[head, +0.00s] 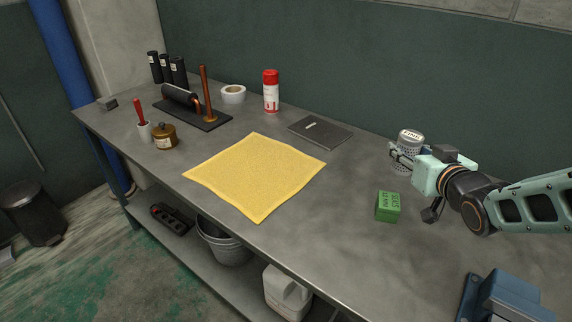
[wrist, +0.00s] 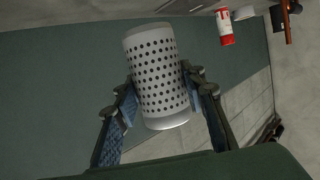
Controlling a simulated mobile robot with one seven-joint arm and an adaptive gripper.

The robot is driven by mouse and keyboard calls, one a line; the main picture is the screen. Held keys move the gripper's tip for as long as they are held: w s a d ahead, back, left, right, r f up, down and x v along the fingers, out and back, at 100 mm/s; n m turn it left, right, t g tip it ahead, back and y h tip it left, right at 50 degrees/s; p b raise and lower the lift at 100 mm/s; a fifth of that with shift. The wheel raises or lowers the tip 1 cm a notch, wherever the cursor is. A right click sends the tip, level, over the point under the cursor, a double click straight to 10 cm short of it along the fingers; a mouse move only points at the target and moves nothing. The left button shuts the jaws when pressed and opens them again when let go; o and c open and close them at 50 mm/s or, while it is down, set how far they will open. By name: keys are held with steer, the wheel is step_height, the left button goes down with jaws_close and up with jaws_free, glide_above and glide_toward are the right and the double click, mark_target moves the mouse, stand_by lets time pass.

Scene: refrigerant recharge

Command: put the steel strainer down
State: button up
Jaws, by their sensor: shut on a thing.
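The steel strainer (head: 408,150) is a perforated metal cylinder with solid end bands. In the head view it is upright at the right of the bench, with a label on its top, partly hidden by my gripper (head: 397,157). In the wrist view the strainer (wrist: 156,75) sits between the two fingers of my gripper (wrist: 160,92), which press on its sides. My gripper is shut on it. Whether its base touches the bench or is just above it, I cannot tell.
A green box (head: 388,206) sits in front of my gripper, and a blue vise-like block (head: 510,300) at the front right. A yellow cloth (head: 256,175), a dark flat plate (head: 320,134) and a red can (head: 271,92) are further left. Bare bench lies between the cloth and green box.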

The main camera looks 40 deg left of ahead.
steer(key=shift+n+g+y, duration=0.3)
steer(key=shift+n+g, duration=0.1)
steer(key=w+f, duration=0.3)
steer(key=w, duration=0.1)
steer(key=w+f, duration=0.3)
steer(key=w, duration=0.1)
steer(key=w+a+f+b, duration=0.1)
steer(key=w+f, duration=0.3)
steer(key=shift+a, duration=0.1)
steer(key=shift+w+f, duration=0.15)
steer(key=shift+f, duration=0.8)
steer(key=shift+w+f, duration=0.15)
steer(key=shift+f, duration=0.75)
steer(key=shift+f+b, duration=0.25)
steer(key=shift+b, duration=0.25)
steer(key=o, duration=1.3)
